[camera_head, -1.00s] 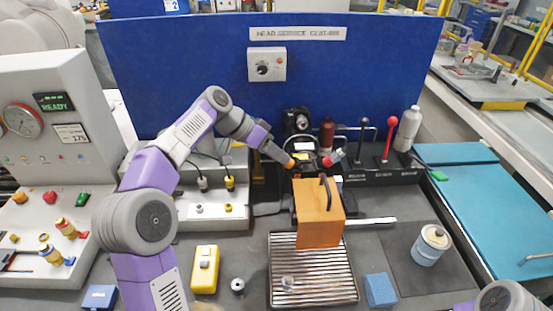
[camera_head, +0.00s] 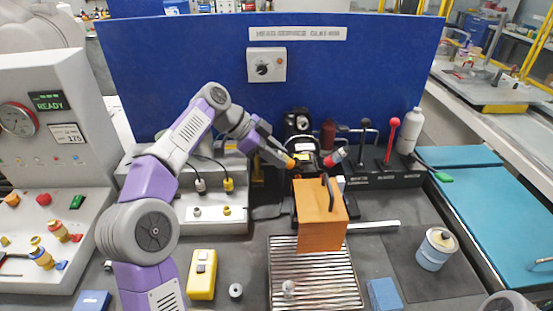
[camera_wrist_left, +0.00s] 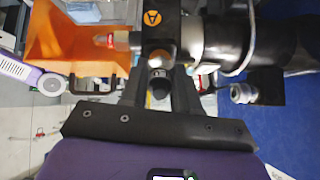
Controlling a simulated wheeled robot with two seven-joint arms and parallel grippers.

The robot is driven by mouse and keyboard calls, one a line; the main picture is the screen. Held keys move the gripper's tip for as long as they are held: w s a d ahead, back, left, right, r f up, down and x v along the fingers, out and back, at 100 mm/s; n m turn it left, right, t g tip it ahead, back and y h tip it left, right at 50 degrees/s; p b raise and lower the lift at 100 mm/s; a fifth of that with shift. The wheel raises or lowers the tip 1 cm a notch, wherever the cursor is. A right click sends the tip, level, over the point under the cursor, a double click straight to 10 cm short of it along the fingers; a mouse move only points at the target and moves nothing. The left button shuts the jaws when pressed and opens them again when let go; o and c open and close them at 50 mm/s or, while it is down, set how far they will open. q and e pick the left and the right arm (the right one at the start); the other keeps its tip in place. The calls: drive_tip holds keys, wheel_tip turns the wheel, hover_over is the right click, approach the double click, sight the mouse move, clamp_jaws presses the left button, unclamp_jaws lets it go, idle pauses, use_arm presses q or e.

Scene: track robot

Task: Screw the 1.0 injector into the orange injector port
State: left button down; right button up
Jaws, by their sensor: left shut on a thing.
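My left gripper (camera_head: 292,161) reaches in from the left, at the black machine head behind the orange box. I take this piece to be the injector; no 1.0 label is readable. Whether it touches or sits in a port cannot be told, and the port opening is hidden. My right gripper is out of view.
The orange box (camera_head: 318,222) with a black handle stands right below the gripper, over a slatted tray (camera_head: 315,282). A red-banded fitting (camera_head: 335,157) lies close to the right. Two levers (camera_head: 391,140) stand further right. A yellow tester (camera_head: 202,272) and a can (camera_head: 435,252) flank the tray.

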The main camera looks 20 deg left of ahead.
use_arm(q)
drive_tip(key=m, duration=0.3)
drive_tip(key=shift+f+b, duration=0.1)
drive_tip(key=shift+b, duration=0.25)
drive_tip(key=shift+m, duration=0.8)
drive_tip(key=c, duration=0.7)
unclamp_jaws()
drive_tip(key=shift+d, duration=0.1)
drive_tip(key=shift+c, duration=1.3)
